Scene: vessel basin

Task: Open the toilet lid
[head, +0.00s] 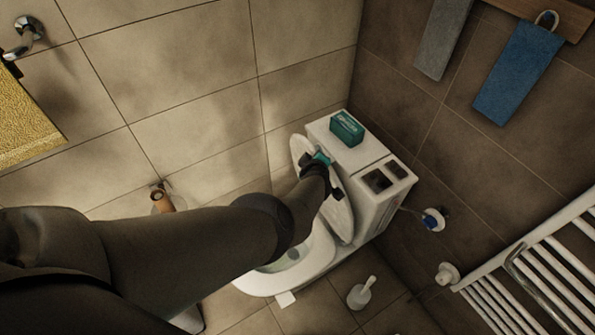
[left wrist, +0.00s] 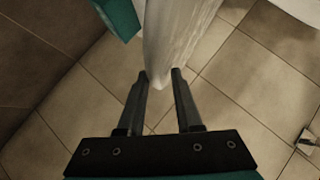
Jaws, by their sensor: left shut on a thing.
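The white toilet (head: 318,262) stands by the dark wall, its bowl partly hidden by my left arm. Its lid (head: 342,212) is raised steeply in front of the tank (head: 372,160), and the bowl opening shows below it. My left gripper (head: 316,164) is at the lid's upper edge, in front of the tank. In the left wrist view the lid (left wrist: 176,40) comes down between the two dark fingers (left wrist: 160,85), and the gripper is shut on its edge. My right gripper is not in view.
A green box (head: 346,128) sits on the tank top. A white toilet brush holder (head: 361,294) stands on the floor, right of the bowl. A white towel radiator (head: 535,265) is at the right. A paper holder (head: 161,198) is on the tiled wall behind my arm.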

